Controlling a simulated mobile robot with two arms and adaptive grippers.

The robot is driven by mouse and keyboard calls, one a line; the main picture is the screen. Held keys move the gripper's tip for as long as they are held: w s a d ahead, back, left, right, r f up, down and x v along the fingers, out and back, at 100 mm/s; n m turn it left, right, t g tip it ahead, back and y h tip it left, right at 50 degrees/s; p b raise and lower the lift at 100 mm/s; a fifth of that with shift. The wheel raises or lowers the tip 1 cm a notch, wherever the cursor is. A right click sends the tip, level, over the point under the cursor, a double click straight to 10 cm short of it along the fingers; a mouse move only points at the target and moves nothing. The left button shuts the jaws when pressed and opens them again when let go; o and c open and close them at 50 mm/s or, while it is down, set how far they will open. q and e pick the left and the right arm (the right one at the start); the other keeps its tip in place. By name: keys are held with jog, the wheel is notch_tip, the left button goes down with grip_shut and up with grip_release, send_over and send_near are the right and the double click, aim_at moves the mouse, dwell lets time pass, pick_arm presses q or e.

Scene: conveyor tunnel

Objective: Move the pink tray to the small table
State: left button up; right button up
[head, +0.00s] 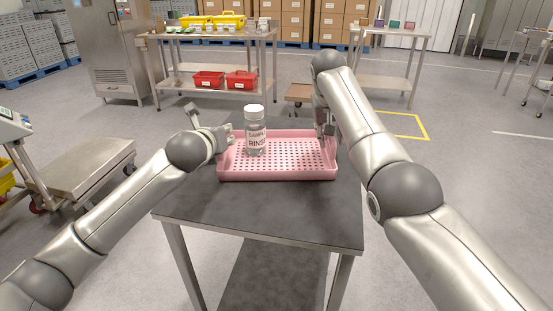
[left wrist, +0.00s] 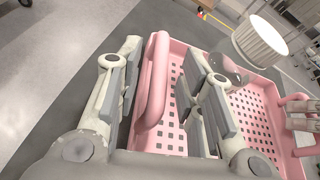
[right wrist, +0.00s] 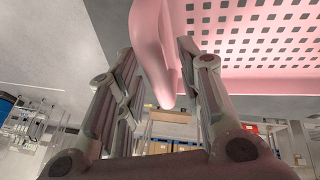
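The pink tray (head: 290,173), with a perforated floor, lies flat on a dark-topped table (head: 270,215) in front of me. A clear bottle with a white cap (head: 255,133), labelled RINSE, stands upright in its left part. My left gripper (head: 220,140) is at the tray's left end; in the left wrist view its open fingers (left wrist: 160,90) straddle the pink handle with gaps beside it. My right gripper (head: 326,125) is at the right end; in the right wrist view its fingers (right wrist: 158,85) stand apart on either side of the pink handle. I cannot tell which table is the small one.
A steel table (head: 215,35) with yellow bins and red bins below stands behind. Another steel table (head: 395,33) with small items is at the back right. A platform cart (head: 80,165) stands at left. Open floor lies to the right.

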pick_arm(q)
jog(key=d+v, duration=0.1)
jog(key=v, duration=0.8)
jog(key=shift+a, duration=0.5)
pick_arm(e)
jog(key=v, duration=1.2)
pick_arm(q)
jog(key=shift+s, duration=0.15)
